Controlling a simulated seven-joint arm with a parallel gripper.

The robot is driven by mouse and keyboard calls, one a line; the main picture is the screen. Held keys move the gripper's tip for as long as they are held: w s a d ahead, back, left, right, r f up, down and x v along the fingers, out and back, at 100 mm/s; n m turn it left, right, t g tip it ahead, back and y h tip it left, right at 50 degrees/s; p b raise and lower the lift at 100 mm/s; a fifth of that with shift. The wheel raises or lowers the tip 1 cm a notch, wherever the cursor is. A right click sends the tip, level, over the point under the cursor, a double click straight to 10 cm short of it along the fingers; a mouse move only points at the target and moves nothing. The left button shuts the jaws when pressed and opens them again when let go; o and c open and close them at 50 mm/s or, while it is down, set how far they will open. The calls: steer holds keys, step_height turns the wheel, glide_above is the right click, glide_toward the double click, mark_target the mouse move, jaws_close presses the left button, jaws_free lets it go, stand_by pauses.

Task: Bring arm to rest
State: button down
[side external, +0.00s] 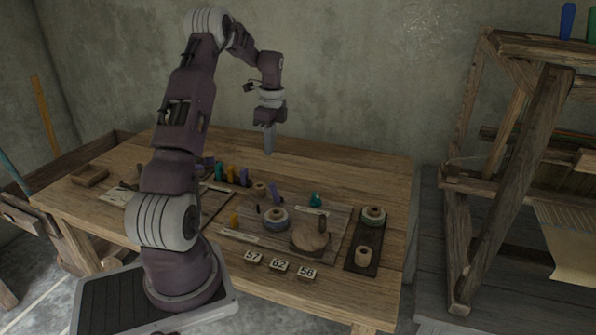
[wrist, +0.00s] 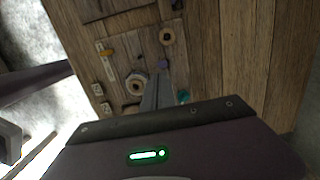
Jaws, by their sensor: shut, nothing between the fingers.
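My gripper (side external: 269,140) hangs above the back middle of the wooden table (side external: 330,158), fingers pointing down and pressed together with nothing between them. It is clear of the table and of the things on it. In the wrist view, my gripper (wrist: 160,72) shows as a narrow grey wedge over the work boards. My arm stands upright from its base at the table's front left and bends over at the top.
Spools such as the blue-ringed one (side external: 275,218), a round wooden piece (side external: 310,238), number tags (side external: 279,265) and a dark tray (side external: 364,250) occupy the table's front right. Coloured pieces (side external: 230,173) stand mid-table. A wooden loom (side external: 455,215) is at right. The back right tabletop is clear.

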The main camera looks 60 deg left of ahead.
steer(key=w+d+r+n+t+y, duration=0.1)
steer(key=d+r+n, duration=0.1)
steer(key=d+r, duration=0.8)
steer(key=w+d+r+n+t, duration=0.15)
steer(key=d+r, duration=0.35)
steer(key=d, duration=0.9)
steer(key=s+d+n+t+h, duration=0.2)
steer(key=s+d+n+t, duration=0.3)
steer(key=s+d, duration=1.25)
steer(key=w+a+f+n+g+y, duration=0.15)
steer(key=w+a+f+n, duration=0.25)
steer(key=w+a, duration=0.45)
steer(key=w+a+f+n+g+y, duration=0.1)
steer(key=w+a+f+n+g, duration=0.25)
steer(key=w+a, duration=0.5)
steer(key=a+f+n+y, duration=0.1)
steer(key=a+f, duration=0.5)
steer(key=a, duration=0.1)
steer(key=a+f+n+g+y, duration=0.1)
steer(key=a+f, duration=0.5)
steer(key=a, duration=0.1)
steer(key=a+f+n+g+y, duration=0.1)
steer(key=a+f+y, duration=0.1)
steer(key=a+f, duration=0.5)
steer(key=shift+w+a+g, duration=0.1)
steer(key=shift+g, duration=0.15)
steer(key=shift+s+a+f, duration=0.15)
steer(key=shift+s+a, duration=0.15)
steer(key=shift+a, duration=0.05)
